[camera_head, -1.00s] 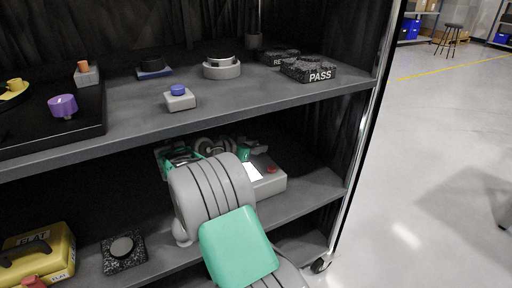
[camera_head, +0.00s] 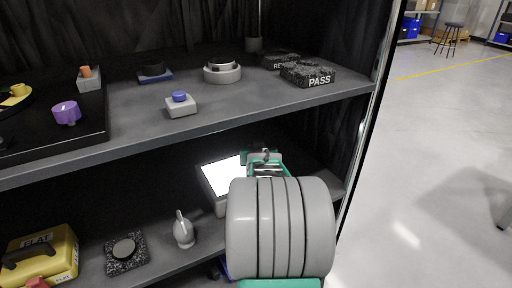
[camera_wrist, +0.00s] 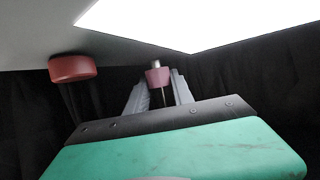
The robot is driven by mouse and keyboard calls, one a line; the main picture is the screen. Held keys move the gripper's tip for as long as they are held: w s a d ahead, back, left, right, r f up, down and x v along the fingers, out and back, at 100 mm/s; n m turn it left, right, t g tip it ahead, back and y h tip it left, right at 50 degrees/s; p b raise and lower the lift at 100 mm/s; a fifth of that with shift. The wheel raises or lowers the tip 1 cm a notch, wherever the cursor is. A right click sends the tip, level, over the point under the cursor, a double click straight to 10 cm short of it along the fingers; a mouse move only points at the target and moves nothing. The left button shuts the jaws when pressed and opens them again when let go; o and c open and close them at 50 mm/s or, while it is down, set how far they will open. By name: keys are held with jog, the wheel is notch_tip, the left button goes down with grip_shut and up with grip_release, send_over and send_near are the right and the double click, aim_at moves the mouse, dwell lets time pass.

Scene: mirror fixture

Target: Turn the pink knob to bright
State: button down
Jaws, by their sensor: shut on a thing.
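The pink knob (camera_wrist: 158,76) shows in the wrist view, on a pale metal stem between my two grey fingers. My gripper (camera_wrist: 159,88) is shut on it. A bright white panel (camera_wrist: 200,22) fills the top of the wrist view. In the head view the same panel (camera_head: 224,178) glows white on a grey box on the lower shelf. There, my grey wrist hides the knob, the fingertips and the right part of the box.
A red round knob or button (camera_wrist: 72,68) sits left of the pink knob in the wrist view. On the lower shelf are a grey pear-shaped piece (camera_head: 184,232), a speckled block (camera_head: 125,252) and a yellow case (camera_head: 48,250).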

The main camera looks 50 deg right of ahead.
jog(key=n+t+y, duration=0.1)
jog(key=n+y, duration=0.1)
jog(key=n+t+y, duration=0.1)
jog(key=n+t+y+b, duration=0.1)
jog(key=n+y, duration=0.1)
jog(key=shift+s+d+f+n+y, duration=0.15)
jog(key=shift+d+n+y, duration=0.1)
jog(key=shift+n+y, duration=0.05)
jog(key=n+y, duration=0.2)
jog(key=shift+t+y+p, duration=0.3)
jog(key=shift+y, duration=0.1)
jog(key=shift+a+n+y+p, duration=0.15)
jog(key=shift+n+y+p, duration=0.8)
jog(key=shift+n+y, duration=0.7)
jog(key=c, duration=1.3)
grip_release()
jog(key=shift+w+a+y, duration=0.1)
jog(key=shift+w+y, duration=0.15)
jog(key=shift+o, duration=1)
jog(key=shift+s, duration=0.1)
